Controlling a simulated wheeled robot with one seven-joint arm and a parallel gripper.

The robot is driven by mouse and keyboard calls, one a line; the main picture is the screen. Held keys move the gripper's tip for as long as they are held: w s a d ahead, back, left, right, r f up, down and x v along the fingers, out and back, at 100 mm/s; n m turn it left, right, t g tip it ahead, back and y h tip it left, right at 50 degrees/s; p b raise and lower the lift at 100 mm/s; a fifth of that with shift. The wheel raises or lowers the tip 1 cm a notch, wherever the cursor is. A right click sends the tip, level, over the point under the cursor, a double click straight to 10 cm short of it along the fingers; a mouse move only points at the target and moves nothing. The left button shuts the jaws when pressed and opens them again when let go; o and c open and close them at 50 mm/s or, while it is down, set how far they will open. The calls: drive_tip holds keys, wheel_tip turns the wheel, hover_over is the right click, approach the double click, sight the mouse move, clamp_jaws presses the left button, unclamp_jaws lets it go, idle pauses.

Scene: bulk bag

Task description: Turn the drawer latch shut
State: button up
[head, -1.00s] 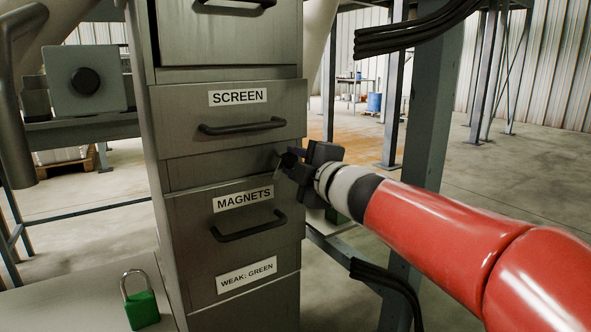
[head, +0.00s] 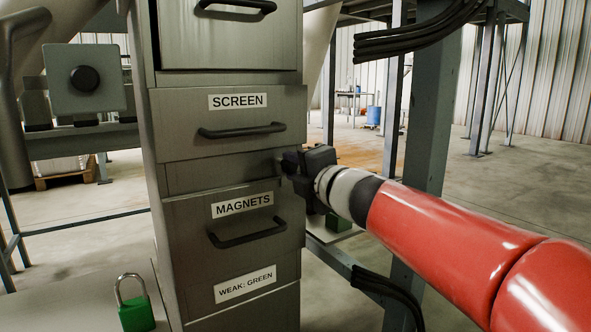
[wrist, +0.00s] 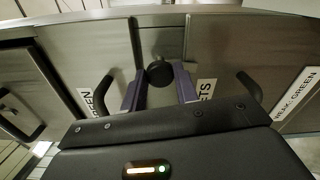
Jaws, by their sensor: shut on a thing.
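The drawer latch (wrist: 160,73) shows in the wrist view as a dark round knob on the strip between the SCREEN and MAGNETS drawers. My gripper (wrist: 159,88) has one purple-grey finger on each side of it and is shut on it. In the head view my gripper (head: 286,163) is at the cabinet's right edge and hides the latch. The MAGNETS drawer (head: 190,225) is below, with a dark handle and a "WEAK: GREEN" label. Whether the latch is turned cannot be told.
The SCREEN drawer (head: 170,125) is above, with another handled drawer over it. A green padlock (head: 136,317) stands on a pale surface at lower left. A grey-green post (head: 427,130) and dark cables (head: 385,290) are close to my arm on the right.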

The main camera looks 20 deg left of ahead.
drive_tip(key=o, duration=1)
drive_tip(key=shift+v, duration=3.95)
